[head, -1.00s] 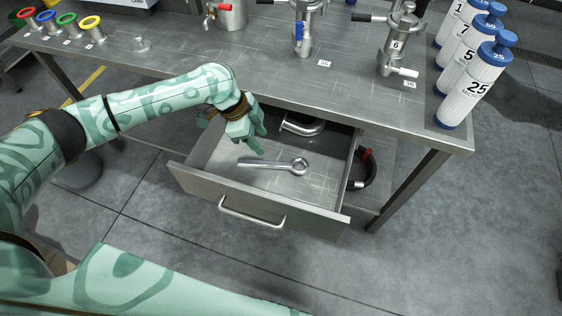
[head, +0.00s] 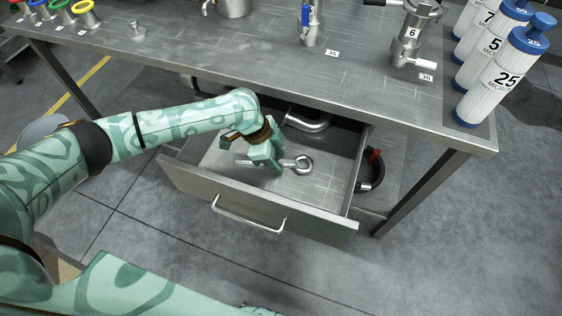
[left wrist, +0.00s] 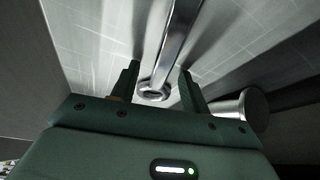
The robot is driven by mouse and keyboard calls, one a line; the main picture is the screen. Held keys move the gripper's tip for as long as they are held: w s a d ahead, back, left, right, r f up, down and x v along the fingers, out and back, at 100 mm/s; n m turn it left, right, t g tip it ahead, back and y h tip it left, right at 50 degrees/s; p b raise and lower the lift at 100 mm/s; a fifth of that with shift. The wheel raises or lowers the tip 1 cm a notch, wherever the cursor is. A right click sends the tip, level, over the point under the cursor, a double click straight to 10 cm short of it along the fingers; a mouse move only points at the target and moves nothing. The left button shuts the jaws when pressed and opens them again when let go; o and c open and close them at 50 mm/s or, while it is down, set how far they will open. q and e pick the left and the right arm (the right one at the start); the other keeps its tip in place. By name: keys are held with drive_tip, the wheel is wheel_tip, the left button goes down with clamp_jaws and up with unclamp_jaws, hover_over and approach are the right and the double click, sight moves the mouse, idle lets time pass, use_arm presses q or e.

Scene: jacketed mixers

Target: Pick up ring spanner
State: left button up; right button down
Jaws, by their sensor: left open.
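The ring spanner (head: 303,164) is a shiny metal bar lying on the floor of the open drawer (head: 310,215), with a ring at its right end in the head view. My left gripper (head: 268,165) is over the middle of the spanner, inside the drawer, and covers part of the shaft. In the left wrist view, the spanner (left wrist: 176,40) runs up the picture between the two fingers of the open left gripper (left wrist: 160,72), with a ring-shaped end low between them. Whether the fingers touch it cannot be told. My right gripper is not in view.
The steel bench (head: 250,65) overhangs the drawer's back. A curved metal pipe (head: 308,122) is behind the spanner. A black and red part (head: 372,168) hangs right of the drawer.

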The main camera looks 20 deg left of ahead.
use_arm(q)
drive_tip(key=shift+f, duration=0.1)
drive_tip(key=shift+c, duration=0.3)
clamp_jaws()
